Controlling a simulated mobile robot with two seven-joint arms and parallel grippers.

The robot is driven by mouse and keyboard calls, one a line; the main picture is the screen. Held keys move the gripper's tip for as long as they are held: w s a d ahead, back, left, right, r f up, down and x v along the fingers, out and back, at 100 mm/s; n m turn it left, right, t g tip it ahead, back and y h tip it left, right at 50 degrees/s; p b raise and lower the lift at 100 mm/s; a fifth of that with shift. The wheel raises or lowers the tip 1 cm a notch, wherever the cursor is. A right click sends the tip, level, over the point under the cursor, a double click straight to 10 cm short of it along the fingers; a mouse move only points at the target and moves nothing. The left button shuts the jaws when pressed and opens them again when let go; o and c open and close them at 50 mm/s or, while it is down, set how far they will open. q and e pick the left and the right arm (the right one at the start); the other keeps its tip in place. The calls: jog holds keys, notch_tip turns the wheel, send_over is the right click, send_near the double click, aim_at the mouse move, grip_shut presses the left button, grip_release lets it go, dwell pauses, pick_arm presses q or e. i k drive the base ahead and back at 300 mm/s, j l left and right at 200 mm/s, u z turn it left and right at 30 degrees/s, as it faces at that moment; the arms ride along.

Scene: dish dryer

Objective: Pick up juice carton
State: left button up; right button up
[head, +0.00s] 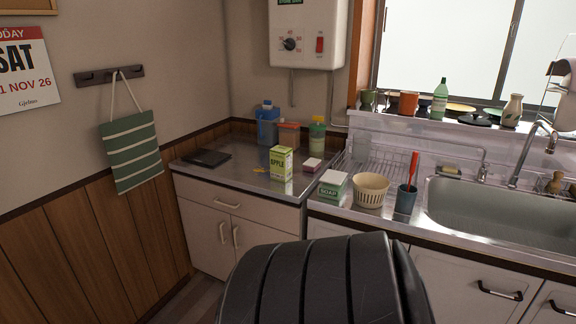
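The juice carton (281,164) is a small yellow-green and white box marked "APPLE". Neither of my grippers shows in the head view. A large black rounded shape fills the bottom middle of the view, well below and in front of the carton.
A black flat object (206,158) lies left.

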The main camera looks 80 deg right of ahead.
aim_at(281, 157)
jog(key=z, duration=2.6)
